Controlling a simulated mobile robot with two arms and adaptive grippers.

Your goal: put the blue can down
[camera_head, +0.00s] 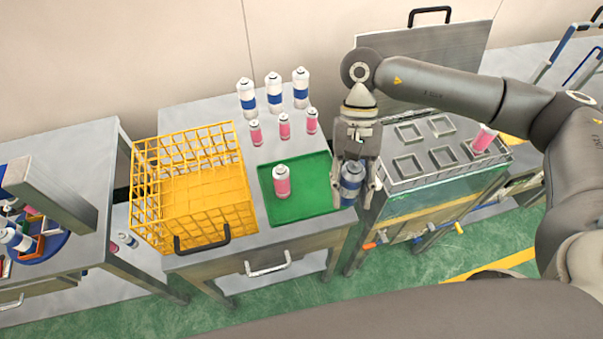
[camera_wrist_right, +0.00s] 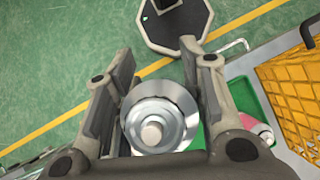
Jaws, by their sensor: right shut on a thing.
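The blue can (camera_head: 350,183) has a silver-grey top and is upright between the fingers of my right gripper (camera_head: 354,192), which is shut on it. In the right wrist view the round metal top of the blue can (camera_wrist_right: 152,128) shows between the two fingers. In the head view the can appears at the right edge of the green tray (camera_head: 304,203), near the table's right side. I cannot tell whether its bottom touches anything. My left gripper is not in view.
A pink can (camera_head: 281,182) stands on the tray's left part. Several small pink cans and blue-white bottles (camera_head: 274,92) stand behind. A yellow wire basket (camera_head: 190,195) is left of the tray. A rack with square holders (camera_head: 440,155) and one pink can (camera_head: 484,139) is at right.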

